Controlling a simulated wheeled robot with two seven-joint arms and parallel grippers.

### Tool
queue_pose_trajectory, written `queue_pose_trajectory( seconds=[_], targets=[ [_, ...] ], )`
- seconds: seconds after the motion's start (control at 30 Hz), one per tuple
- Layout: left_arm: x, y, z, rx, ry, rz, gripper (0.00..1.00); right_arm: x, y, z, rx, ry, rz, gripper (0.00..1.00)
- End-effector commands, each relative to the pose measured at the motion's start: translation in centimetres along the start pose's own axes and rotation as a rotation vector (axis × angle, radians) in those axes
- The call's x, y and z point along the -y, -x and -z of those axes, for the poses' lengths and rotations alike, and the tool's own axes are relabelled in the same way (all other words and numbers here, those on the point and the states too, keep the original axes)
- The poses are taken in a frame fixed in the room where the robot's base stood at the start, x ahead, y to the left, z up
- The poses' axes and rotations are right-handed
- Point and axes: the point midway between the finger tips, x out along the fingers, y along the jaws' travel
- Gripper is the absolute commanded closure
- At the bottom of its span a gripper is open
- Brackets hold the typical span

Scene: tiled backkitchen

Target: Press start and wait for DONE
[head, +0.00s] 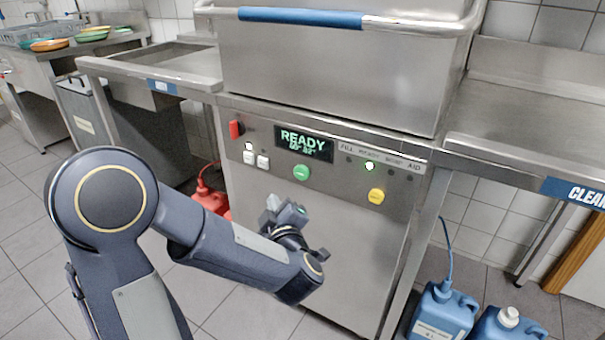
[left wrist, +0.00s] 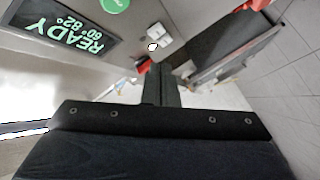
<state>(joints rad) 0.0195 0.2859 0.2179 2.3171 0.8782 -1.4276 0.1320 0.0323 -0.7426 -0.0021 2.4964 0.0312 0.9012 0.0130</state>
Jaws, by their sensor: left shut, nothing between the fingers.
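A steel dishwasher (head: 330,250) stands ahead with its hood (head: 340,70) down. Its display (head: 304,143) reads READY with smaller figures below; in the left wrist view the display (left wrist: 66,30) looks tilted and shows 60 and 82°. A round green button (head: 301,173) sits just under the display; part of it shows at the top of the left wrist view (left wrist: 115,4). My left gripper (head: 292,212) is shut and empty, below the green button and seemingly apart from it. Its closed fingers (left wrist: 160,82) show in the left wrist view. My right gripper is not in view.
Steel tables flank the machine. Blue canisters (head: 443,312) stand at lower right; a red canister (head: 211,199) is behind my arm.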

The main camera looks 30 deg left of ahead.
Motion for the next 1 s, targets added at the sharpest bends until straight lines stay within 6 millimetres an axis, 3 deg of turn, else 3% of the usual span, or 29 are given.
queue_pose_trajectory(
  seconds=[0.37, 1.0],
  targets=[
    [-0.6, -0.8, -0.5, 0.001, 0.0, 0.0, 1.0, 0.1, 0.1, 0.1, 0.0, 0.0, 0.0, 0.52],
    [-4.3, -5.9, -4.3, 0.002, -0.001, -0.001, 1.0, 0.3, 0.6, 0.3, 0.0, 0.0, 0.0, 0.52]
  ],
)
